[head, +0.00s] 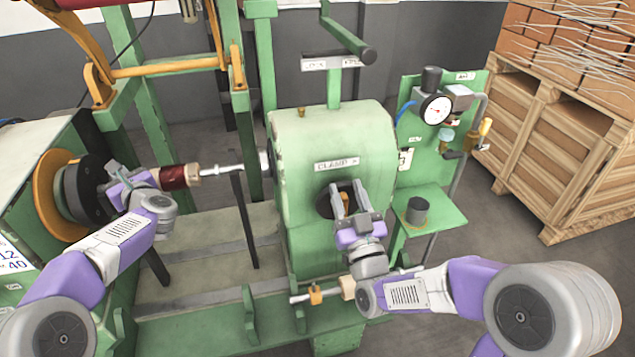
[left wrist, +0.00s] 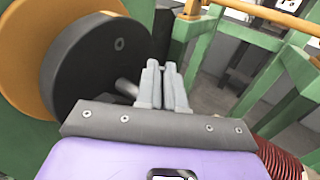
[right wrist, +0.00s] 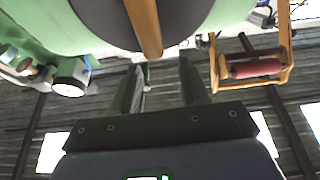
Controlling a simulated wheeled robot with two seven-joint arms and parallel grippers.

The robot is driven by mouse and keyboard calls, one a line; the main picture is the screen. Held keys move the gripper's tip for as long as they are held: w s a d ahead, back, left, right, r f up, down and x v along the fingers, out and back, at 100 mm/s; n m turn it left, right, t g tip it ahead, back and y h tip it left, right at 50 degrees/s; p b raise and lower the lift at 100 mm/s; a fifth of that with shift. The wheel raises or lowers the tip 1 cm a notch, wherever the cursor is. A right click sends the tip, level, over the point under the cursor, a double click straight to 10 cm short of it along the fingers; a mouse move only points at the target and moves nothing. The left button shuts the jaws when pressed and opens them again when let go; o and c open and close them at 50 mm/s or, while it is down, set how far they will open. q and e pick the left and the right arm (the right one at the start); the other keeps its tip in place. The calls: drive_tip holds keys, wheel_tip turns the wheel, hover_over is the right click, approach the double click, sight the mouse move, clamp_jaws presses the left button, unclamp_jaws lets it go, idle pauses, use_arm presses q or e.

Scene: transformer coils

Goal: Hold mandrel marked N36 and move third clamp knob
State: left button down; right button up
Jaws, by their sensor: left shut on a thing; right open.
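The mandrel (head: 220,170) is a metal shaft with a dark red coil (head: 173,177), between the black chuck (head: 90,190) and the green clamp housing (head: 335,140). No N36 marking is legible. My left gripper (head: 116,178) is shut at the mandrel's chuck end; in the left wrist view its fingers (left wrist: 163,88) are close together beside a short metal shaft (left wrist: 127,88), and the grip itself is hidden. My right gripper (head: 350,200) is open at the housing's dark round opening, in front of an orange knob (head: 345,199). The knob's orange bar (right wrist: 145,28) shows above the fingers (right wrist: 163,85) in the right wrist view.
A second rod (head: 316,295) with orange and tan pieces lies low at the front, near my right arm. A pressure gauge (head: 436,109) and a green shelf with a grey cup (head: 417,210) stand right of the housing. A wooden crate (head: 560,140) is farther right.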

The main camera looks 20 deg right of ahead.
use_arm(q)
drive_tip(key=shift+r, duration=0.1)
use_arm(e)
drive_tip(key=shift+r, duration=1.75)
use_arm(q)
drive_tip(key=c, duration=1.2)
unclamp_jaws()
drive_tip(key=shift+o, duration=0.2)
drive_tip(key=shift+s, duration=0.1)
